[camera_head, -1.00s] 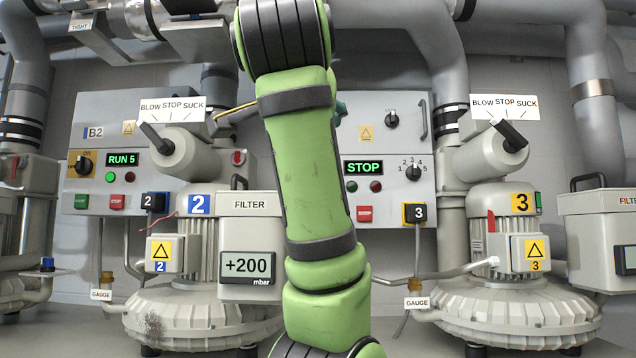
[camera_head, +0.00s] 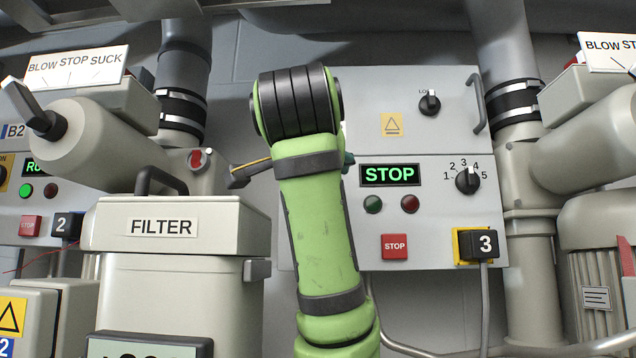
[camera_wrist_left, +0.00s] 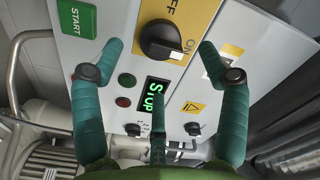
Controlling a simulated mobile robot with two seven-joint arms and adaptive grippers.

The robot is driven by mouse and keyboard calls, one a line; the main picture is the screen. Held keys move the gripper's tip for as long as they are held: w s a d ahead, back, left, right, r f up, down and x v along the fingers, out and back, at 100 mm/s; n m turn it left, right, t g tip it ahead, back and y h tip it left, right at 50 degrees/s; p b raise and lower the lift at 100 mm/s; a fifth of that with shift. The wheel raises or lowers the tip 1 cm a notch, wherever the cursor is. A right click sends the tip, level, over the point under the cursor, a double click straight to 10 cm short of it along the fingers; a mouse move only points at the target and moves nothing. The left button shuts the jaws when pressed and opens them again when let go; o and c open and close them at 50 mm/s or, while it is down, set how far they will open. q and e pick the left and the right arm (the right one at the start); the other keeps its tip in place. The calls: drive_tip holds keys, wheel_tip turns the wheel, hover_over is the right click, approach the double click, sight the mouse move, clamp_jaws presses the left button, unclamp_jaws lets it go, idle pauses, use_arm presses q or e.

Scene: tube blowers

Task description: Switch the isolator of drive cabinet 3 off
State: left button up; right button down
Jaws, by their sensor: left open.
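Drive cabinet 3 (camera_head: 450,110) is the grey box with a green STOP display and a black plug marked 3. Its isolator is hidden behind my left arm in the head view. In the left wrist view, the isolator (camera_wrist_left: 160,40) is a black rotary knob on a yellow plate marked OFF and ON. Its handle appears to point towards ON. My left gripper (camera_wrist_left: 160,48) is open, its teal fingers on either side of the knob with visible gaps. In the head view only a bit of teal finger shows beside the arm. My right gripper is not in view.
A filter box (camera_head: 180,225) stands at the left front, close to my arm. Blower 2's lever (camera_head: 35,110) sticks out further left. The cabinet also carries a selector dial (camera_head: 467,180), a red STOP button (camera_head: 394,246) and a grey handle (camera_head: 476,100). Pipes flank the cabinet.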

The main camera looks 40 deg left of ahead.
use_arm(q)
drive_tip(key=p+x, duration=0.1)
drive_tip(key=x, duration=0.4)
drive_tip(key=shift+w+a+f+p, duration=0.15)
drive_tip(key=shift+w+a+p, duration=0.15)
drive_tip(key=shift+p, duration=0.1)
drive_tip(key=shift+s+d, duration=0.1)
drive_tip(key=c, duration=1.1)
